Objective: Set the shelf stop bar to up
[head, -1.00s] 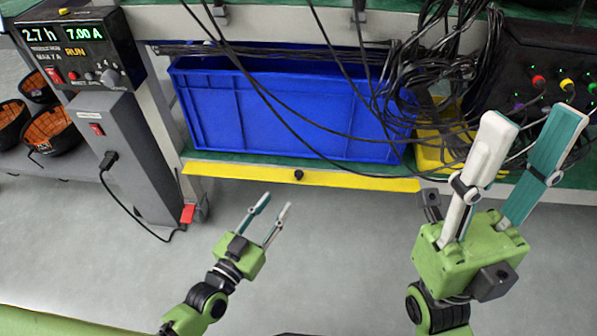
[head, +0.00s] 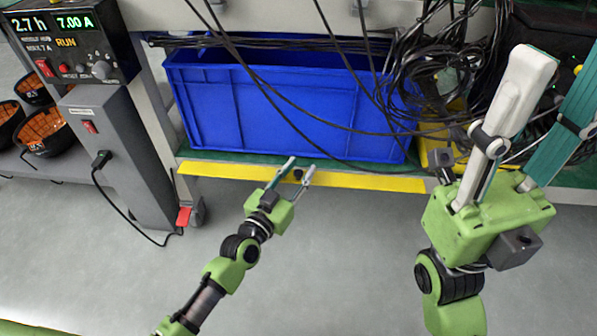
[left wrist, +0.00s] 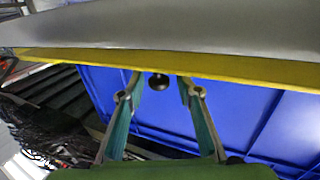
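The shelf stop bar (head: 380,182) is a long yellow strip along the front edge of the lower shelf. It lies low, below the blue crate's front wall, and leaves that wall uncovered. Its small black knob (left wrist: 159,82) shows near the middle. My left gripper (head: 301,165) is at the knob, its fingers open on either side. In the left wrist view the fingers (left wrist: 158,92) stand apart, with the knob between their tips and a gap each side. My right gripper (head: 560,75) is open and empty at the right, close to the head camera.
A blue crate (head: 290,115) stands on the shelf behind the bar. Black cables (head: 425,65) hang in front of the crate and tangle at the right. A grey power unit (head: 120,150) stands at the left. The floor in front is clear.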

